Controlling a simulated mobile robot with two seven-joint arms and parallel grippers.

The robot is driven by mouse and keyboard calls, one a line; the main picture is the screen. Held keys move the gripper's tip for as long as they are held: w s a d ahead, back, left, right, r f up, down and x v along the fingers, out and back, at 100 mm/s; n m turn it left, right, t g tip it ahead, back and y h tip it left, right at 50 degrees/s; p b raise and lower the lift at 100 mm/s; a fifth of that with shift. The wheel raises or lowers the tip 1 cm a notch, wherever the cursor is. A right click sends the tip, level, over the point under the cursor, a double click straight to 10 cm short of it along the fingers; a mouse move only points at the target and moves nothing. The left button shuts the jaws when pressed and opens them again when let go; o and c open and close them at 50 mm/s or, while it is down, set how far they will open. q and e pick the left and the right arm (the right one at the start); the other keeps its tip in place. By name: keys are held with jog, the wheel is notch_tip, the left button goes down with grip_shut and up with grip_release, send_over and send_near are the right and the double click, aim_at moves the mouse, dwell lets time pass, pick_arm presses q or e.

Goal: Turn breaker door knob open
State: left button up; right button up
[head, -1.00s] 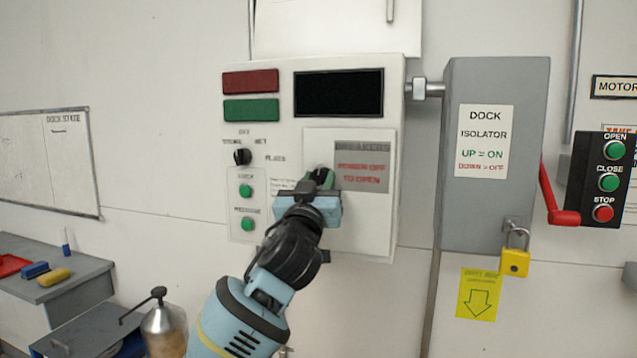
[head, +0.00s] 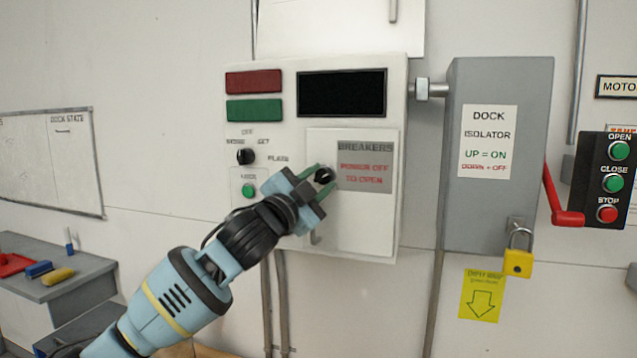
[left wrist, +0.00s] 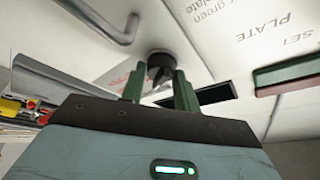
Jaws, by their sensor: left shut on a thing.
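The breaker door (head: 365,225) is the pale panel labelled BREAKERS, "power off to open", on the white wall cabinet. It lies flat in the cabinet face. Its black round knob (head: 324,175) is at the door's upper left. My left gripper (head: 321,179) reaches it from the lower left, its green fingers on either side of the knob, shut on it. In the left wrist view the dark knob (left wrist: 160,68) shows between the fingertips, which hide part of it. A small metal handle (head: 316,237) shows below the gripper. My right gripper is out of view.
The grey isolator box (head: 490,210) stands to the right, with its red lever (head: 563,200) pointing down and a yellow padlock (head: 517,262) below. The black display (head: 342,93) is above the door. A grey bench (head: 75,280) is at the lower left.

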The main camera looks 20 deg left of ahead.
pick_arm(q)
jog(key=m+g, duration=0.1)
jog(key=m, duration=0.2)
jog(key=m+g+h, duration=0.1)
jog(key=m, duration=0.2)
jog(key=shift+a+r+m, duration=0.15)
jog(key=shift+a+m, duration=0.05)
jog(key=shift+m, duration=0.1)
jog(key=shift+g, duration=0.3)
jog(key=o, duration=1)
jog(key=shift+v, duration=3.9)
